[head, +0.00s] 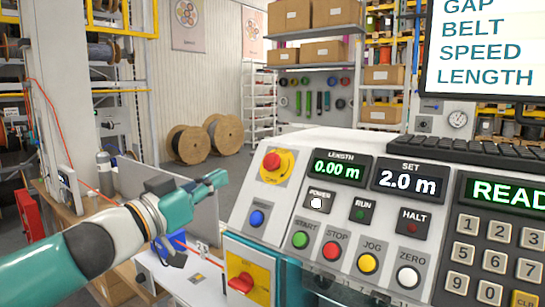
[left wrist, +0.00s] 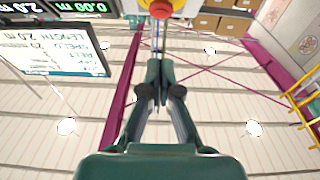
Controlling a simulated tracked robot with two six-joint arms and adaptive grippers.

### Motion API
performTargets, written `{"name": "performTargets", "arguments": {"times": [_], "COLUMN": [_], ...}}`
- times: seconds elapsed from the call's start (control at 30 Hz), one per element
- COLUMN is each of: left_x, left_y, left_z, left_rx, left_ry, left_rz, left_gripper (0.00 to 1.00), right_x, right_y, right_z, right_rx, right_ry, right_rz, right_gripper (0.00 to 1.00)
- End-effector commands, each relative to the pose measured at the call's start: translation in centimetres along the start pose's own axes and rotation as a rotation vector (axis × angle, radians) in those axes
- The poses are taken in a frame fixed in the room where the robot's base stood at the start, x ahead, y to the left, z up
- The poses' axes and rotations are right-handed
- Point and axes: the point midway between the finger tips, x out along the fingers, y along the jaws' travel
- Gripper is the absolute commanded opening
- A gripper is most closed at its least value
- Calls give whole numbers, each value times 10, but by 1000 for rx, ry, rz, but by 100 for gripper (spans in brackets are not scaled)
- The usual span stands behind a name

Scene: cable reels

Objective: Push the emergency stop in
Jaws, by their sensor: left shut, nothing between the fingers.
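The emergency stop (head: 271,160) is a red mushroom button on a round yellow base, at the upper left of the sloped control panel. In the left wrist view the red button (left wrist: 160,9) shows at the top edge, beyond my fingertips. I cannot tell how far in the button sits. My left gripper (head: 218,177) is shut and empty, to the left of the emergency stop and apart from it. Its closed fingers (left wrist: 153,68) point toward the button in the left wrist view. My right gripper is in neither view.
A blue button (head: 257,218) sits below the emergency stop, and START (head: 301,240) and STOP (head: 334,244) buttons are to its lower right. A red rotary switch (head: 241,283) on a yellow plate is lower down. A monitor (head: 485,50) overhangs the panel's right side.

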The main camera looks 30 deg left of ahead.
Motion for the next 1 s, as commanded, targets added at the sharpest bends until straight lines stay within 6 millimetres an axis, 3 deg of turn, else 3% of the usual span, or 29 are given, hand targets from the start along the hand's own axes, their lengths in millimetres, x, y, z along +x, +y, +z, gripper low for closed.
{"name": "performTargets", "arguments": {"times": [0.1, 0.57, 0.77, 1.0], "left_x": [-6, 3, 30, 80], "left_y": [0, 2, 2, 3], "left_z": [-12, -11, -11, -12], "left_rx": [17, 15, 14, 14], "left_ry": [14, 14, 12, 12], "left_rz": [-3, 4, 6, 6], "left_gripper": [0, 0, 0, 0], "right_x": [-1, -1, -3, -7], "right_y": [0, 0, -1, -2], "right_z": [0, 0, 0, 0], "right_rx": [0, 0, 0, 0], "right_ry": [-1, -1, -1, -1], "right_rz": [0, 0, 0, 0], "right_gripper": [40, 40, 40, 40]}}
